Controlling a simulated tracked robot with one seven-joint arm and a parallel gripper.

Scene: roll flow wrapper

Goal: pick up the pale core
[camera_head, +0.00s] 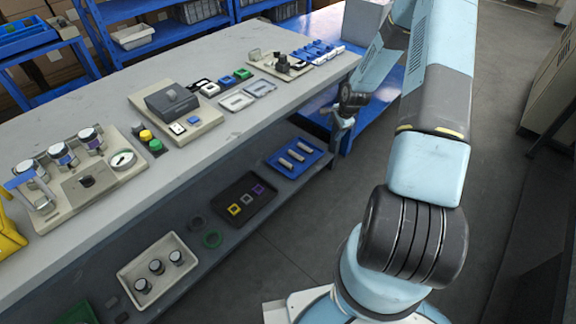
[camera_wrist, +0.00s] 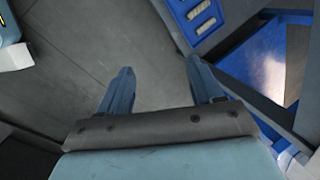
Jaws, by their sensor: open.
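Three pale cores (camera_head: 296,155) lie side by side in a blue tray (camera_head: 273,160) on the lower shelf, near its right end. I cannot tell which of them is the task's pale core. In the wrist view, two pale cores (camera_wrist: 199,9) show in the blue tray (camera_wrist: 182,20) at the top edge, cut off by the frame. My gripper (camera_wrist: 158,66) is open, with nothing between its two blue fingers but grey floor behind. In the head view it hangs at the bench's right end, up and right of the tray, apart from the cores.
The grey bench top (camera_head: 225,125) above the shelf carries several devices. A blue rack (camera_head: 320,108) stands beyond the bench end.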

